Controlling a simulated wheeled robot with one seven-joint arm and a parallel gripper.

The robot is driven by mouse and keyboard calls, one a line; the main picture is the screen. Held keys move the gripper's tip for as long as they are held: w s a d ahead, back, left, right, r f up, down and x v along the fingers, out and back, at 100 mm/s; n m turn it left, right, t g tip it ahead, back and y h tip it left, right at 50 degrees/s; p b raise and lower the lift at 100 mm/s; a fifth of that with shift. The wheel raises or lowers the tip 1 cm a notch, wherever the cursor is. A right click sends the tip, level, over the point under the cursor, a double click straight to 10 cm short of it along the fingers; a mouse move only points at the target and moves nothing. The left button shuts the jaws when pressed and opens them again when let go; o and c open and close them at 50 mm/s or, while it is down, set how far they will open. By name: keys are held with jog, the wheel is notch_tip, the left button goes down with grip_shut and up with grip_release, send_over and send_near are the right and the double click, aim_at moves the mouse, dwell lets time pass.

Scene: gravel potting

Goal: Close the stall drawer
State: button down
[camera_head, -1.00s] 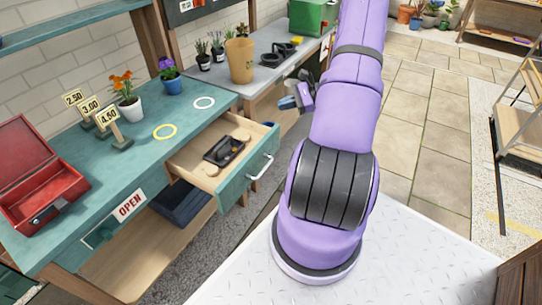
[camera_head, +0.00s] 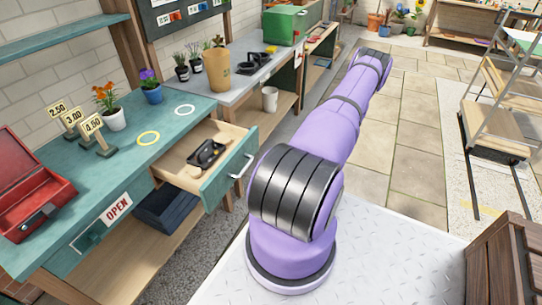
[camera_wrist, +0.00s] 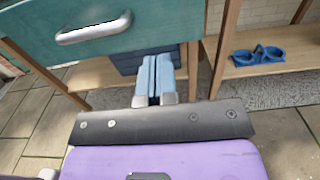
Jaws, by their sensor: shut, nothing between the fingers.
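The stall drawer (camera_head: 228,178) is pulled out of the teal stall table, its teal front with a silver handle (camera_head: 241,168) facing my base. A dark tray-like item (camera_head: 207,153) lies in it. In the wrist view the drawer front (camera_wrist: 150,28) and handle (camera_wrist: 95,28) show at the upper left. My gripper (camera_wrist: 154,75) is shut and empty, its blue fingers below and right of the handle, apart from it in the picture. In the head view my arm hides the gripper.
The stall table (camera_head: 110,175) carries a red cash box (camera_head: 30,195), price signs and two flower pots. A lower shelf (camera_head: 160,245) holds a dark blue folded pile (camera_head: 165,207). A grey bench stands behind. A wooden crate (camera_head: 510,255) is at the lower right. Paved floor is open on the right.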

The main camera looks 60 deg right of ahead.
send_near(233, 144)
jog(key=shift+s+d+r, duration=0.2)
jog(key=shift+s+r, duration=0.4)
jog(key=shift+s, duration=0.1)
jog(key=w, duration=0.8)
jog(key=w+a, duration=0.1)
jog(key=w, duration=0.7)
jog(key=w+a, duration=0.1)
jog(key=w, duration=0.8)
jog(key=shift+w, duration=0.45)
jog(key=shift+w+r, duration=0.1)
jog(key=shift+r, duration=0.05)
jog(key=shift+w+a+r, duration=0.1)
jog(key=shift+w, duration=0.05)
jog(key=shift+s, duration=0.3)
jog(key=s, duration=0.4)
jog(key=s+d, duration=0.1)
jog(key=s, duration=0.9)
jog(key=shift+s+d+f, duration=0.1)
jog(key=shift+d+f, duration=0.05)
jog(key=shift+f, duration=0.1)
